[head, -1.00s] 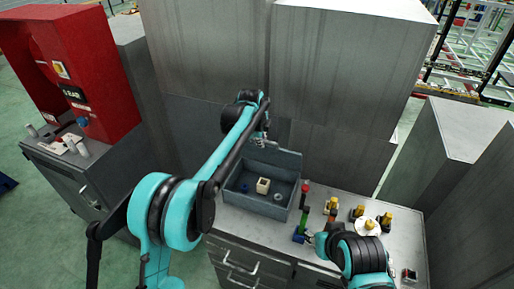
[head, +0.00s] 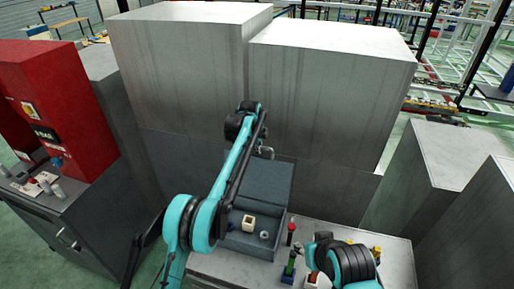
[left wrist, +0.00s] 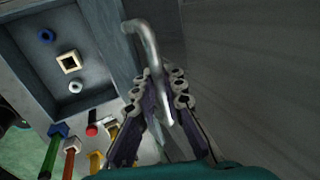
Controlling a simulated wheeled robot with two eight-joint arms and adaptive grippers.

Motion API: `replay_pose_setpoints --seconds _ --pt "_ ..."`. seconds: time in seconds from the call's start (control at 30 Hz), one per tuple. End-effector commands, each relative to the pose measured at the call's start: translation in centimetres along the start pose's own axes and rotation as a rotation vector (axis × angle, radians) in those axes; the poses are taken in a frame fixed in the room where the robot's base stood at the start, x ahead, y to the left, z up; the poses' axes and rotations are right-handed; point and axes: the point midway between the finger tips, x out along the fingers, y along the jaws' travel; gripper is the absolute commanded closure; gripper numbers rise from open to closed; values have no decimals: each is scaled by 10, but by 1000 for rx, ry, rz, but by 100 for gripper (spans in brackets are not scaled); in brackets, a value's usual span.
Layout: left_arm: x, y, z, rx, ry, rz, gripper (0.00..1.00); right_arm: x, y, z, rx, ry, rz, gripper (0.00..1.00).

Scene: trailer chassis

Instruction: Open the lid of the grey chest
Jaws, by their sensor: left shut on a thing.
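The grey chest (head: 279,233) stands on the workbench with its lid (head: 268,183) raised and tilted back. Its inside shows a pale square block (head: 249,222) and small ring-like parts; these also show in the left wrist view. My left gripper (head: 266,152) is at the lid's far upper edge. In the left wrist view my left gripper (left wrist: 160,88) is shut on the bent metal handle (left wrist: 150,45) of the lid, with the open chest (left wrist: 110,50) to the left. My right arm is at the lower right; its gripper is hidden.
Tall grey cabinets (head: 330,90) stand close behind the chest. A red control box (head: 65,110) is at the left. Coloured upright parts, among them one with a red top (head: 291,228), stand right of the chest. A low cabinet (head: 445,155) is at the right.

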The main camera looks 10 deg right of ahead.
Motion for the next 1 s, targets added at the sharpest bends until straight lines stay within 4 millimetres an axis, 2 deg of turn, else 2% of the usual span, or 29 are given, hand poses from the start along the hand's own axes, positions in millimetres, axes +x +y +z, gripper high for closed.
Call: replay_pose_setpoints --seconds 0.5,0.53,0.6,0.87,1.0 --pt "2 -1 0 -1 1 0 100 -1 0 -1 0 0 0 60" --pt "2 -1 0 -1 1 0 83 -1 0 -1 0 0 0 60" --pt "2 -1 0 -1 0 0 68 -1 0 -1 0 0 0 60" --pt "2 -2 0 0 0 0 68 -1 0 -1 0 0 0 60" --pt "-7 -2 0 0 0 0 68 -1 0 -1 0 0 0 60"
